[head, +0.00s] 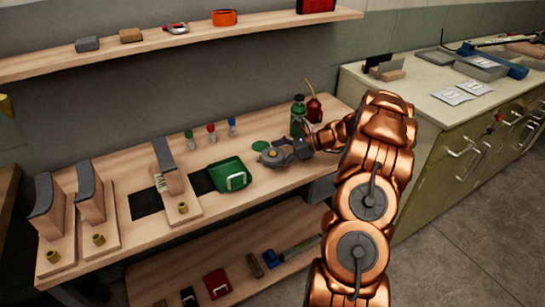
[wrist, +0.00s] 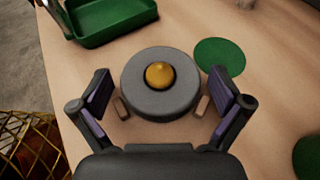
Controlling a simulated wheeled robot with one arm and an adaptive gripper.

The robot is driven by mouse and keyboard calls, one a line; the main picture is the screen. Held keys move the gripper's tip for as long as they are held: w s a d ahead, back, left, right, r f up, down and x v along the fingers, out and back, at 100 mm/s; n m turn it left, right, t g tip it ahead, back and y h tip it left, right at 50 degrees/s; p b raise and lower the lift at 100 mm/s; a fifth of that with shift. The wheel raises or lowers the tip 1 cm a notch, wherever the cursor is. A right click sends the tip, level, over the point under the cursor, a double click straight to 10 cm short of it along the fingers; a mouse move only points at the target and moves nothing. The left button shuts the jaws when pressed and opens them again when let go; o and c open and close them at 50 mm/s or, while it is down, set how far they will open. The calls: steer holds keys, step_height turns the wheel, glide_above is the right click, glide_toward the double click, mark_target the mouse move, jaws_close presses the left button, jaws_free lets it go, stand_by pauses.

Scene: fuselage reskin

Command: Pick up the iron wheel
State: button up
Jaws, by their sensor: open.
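The iron wheel is a thick grey disc (wrist: 138,97) with a round golden knob (wrist: 160,75) at its centre. It lies flat on the wooden workbench (wrist: 270,110). In the wrist view my gripper (wrist: 158,84) is open, with one finger on each side of the wheel and a visible gap on both sides. In the head view my gripper (head: 286,153) is low over the bench, and the wheel (head: 270,159) shows partly at its tip. I cannot tell the exact height of the fingers against the wheel.
A green tray (head: 230,173) sits left of the wheel, and a flat green disc (wrist: 220,57) lies close by. A green bottle (head: 298,115) and a red oil can (head: 314,108) stand behind my gripper. Small bottles and wooden stands with curved grey tops occupy the bench further left.

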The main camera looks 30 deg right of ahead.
steer(key=shift+w+a+f, duration=0.1)
steer(key=shift+w+a, duration=0.1)
steer(key=shift+a, duration=0.05)
steer(key=c, duration=1.7)
